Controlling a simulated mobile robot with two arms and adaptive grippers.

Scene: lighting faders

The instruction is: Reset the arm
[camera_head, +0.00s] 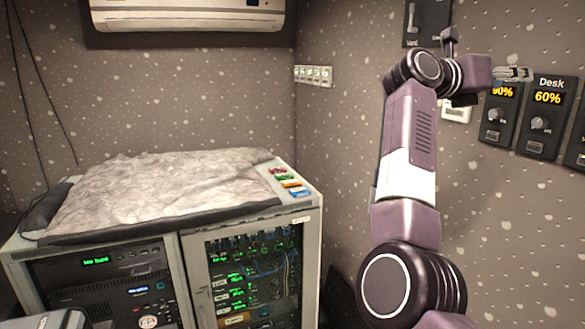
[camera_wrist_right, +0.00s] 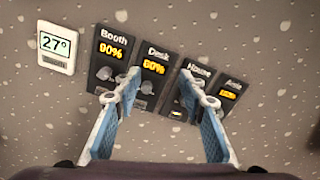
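My right arm reaches up the wall in the head view, with its gripper (camera_head: 515,74) in front of the dimmer panels. In the right wrist view this gripper (camera_wrist_right: 160,86) is open, its two blue-padded fingers apart with nothing between them but the panels behind. The Booth panel (camera_wrist_right: 111,48) reads what looks like 90%, and the Desk panel (camera_wrist_right: 156,69) reads 60%. The House panel (camera_wrist_right: 196,75) and the Aisle panel (camera_wrist_right: 229,95) are at the right, partly covered by a finger. In the head view the Desk panel (camera_head: 546,117) shows a round knob. My left gripper is not in view.
A thermostat (camera_wrist_right: 57,47) reading 27° is left of the panels. An equipment rack (camera_head: 190,270) stands below left, with a crumpled grey cover (camera_head: 160,190) and several small coloured items on top. A dark wall panel (camera_head: 427,22) with a lever is above my arm.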

